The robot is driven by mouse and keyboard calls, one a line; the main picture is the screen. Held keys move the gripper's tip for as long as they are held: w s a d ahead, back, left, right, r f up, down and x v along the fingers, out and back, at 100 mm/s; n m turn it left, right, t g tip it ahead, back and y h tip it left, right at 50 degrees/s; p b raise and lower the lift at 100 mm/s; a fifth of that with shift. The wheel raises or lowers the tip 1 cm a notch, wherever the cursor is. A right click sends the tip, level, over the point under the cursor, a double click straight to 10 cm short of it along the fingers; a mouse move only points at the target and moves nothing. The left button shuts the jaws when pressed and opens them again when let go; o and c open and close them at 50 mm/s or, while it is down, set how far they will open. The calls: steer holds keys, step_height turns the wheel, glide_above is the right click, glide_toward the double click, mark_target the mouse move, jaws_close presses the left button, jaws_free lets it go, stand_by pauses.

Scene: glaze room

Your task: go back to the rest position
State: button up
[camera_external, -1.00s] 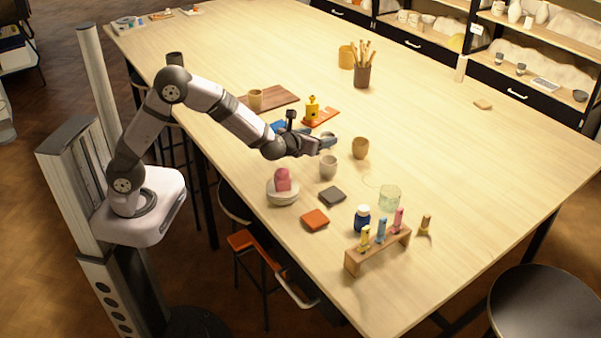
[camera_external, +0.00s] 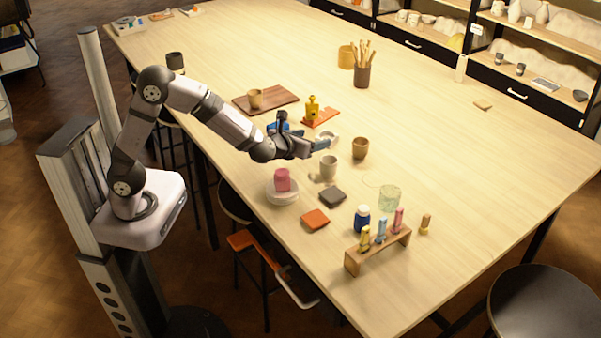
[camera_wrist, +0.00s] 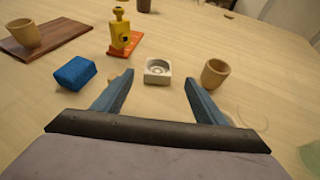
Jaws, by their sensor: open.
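My gripper (camera_external: 318,146) is over the table, with its jaws apart. In the wrist view its two blue-grey fingers (camera_wrist: 157,98) are spread with nothing between them. Beyond the fingertips is a small pale square dish (camera_wrist: 157,71) with a round hollow; in the external view the dish (camera_external: 328,137) is partly hidden behind the gripper.
A blue block (camera_wrist: 74,73) lies left of the fingers. A pink jar (camera_external: 282,180) sits on a white dish. A wooden rack (camera_external: 377,251) holds several coloured tubes. The table's right side is mostly clear.

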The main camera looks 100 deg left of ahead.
steer(key=w+d+r+m+t+h+p, duration=0.2)
steer(key=w+d+r+m+t+h, duration=0.15)
steer(key=d+m, duration=0.55)
steer(key=w+d+r+m+t+h+p, duration=0.1)
steer(key=w+d+r+m+t+h, duration=0.3)
steer(key=d+m, duration=0.55)
steer(key=s+d+f+m+g+h+p, duration=0.1)
steer(key=s+d+f+m+g, duration=0.1)
steer(key=m, duration=0.3)
steer(key=s+d+f+m+g+h, duration=0.2)
steer(key=s+d+m, duration=0.2)
steer(key=s+m, duration=0.1)
steer(key=s+d+f+m+g+h+p, duration=0.1)
steer(key=s+d+f+m+g+h, duration=0.1)
steer(key=m, duration=0.5)
steer(key=shift+s+d+f+h+p, duration=0.2)
steer(key=shift+s+d, duration=0.1)
steer(key=shift+s, duration=0.2)
steer(key=shift+s+d+f+h+p, duration=0.1)
steer(key=shift+s+d+f+p, duration=0.15)
steer(key=shift+s, duration=0.2)
steer(key=s+d+f+m+g, duration=0.1)
steer(key=s+f+m+g, duration=0.2)
steer(key=s+m, duration=0.4)
steer(key=s+d+f+m+g+p, duration=0.1)
steer(key=s+f+m+g, duration=0.2)
steer(key=s, duration=0.9)
steer(key=m, duration=0.3)
steer(key=shift+s+d+f+m+g, duration=0.35)
steer(key=shift+s+d, duration=0.05)
